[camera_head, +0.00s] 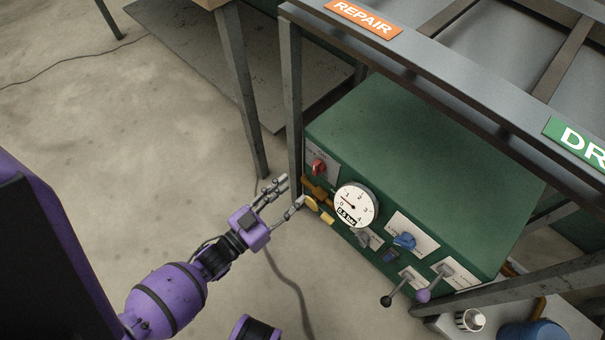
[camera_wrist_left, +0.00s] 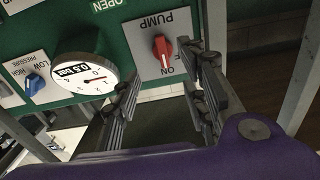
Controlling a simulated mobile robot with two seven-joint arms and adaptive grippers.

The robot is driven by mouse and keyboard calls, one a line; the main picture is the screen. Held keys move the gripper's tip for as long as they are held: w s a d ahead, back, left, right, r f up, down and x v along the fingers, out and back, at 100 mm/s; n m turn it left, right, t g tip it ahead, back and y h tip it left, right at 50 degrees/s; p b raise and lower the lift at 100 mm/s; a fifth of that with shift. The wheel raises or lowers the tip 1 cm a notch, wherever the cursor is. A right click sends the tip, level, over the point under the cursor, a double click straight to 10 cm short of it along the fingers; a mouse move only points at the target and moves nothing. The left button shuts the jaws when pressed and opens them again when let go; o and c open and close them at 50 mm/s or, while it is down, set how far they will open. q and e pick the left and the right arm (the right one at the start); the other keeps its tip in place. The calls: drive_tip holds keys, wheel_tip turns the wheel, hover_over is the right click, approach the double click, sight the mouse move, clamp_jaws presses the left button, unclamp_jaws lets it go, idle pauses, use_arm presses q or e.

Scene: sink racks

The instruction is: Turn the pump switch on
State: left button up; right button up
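The pump switch (camera_head: 319,167) is a red knob on a pale plate at the left end of the green panel. In the left wrist view the red knob (camera_wrist_left: 161,46) appears upside down on its "PUMP" plate. Its grip runs roughly vertical there, with "ON" just below its lower end; a finger partly hides the other label. My left gripper (camera_head: 291,192) is open and empty, in front of the panel and slightly below and left of the knob. In the wrist view its fingers (camera_wrist_left: 161,72) are spread on either side of the knob, apparently not touching it.
A round gauge (camera_head: 355,205) reading 0.5 bar is beside the switch. A blue knob (camera_head: 404,241) and two levers (camera_head: 424,294) are farther right. A table leg (camera_head: 291,110) stands just left of the panel. The floor (camera_head: 150,170) to the left is mostly clear.

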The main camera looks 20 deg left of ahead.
use_arm(q)
drive_tip(key=v, duration=0.2)
drive_tip(key=shift+s+a, duration=0.15)
drive_tip(key=shift+s, duration=0.15)
idle(0.3)
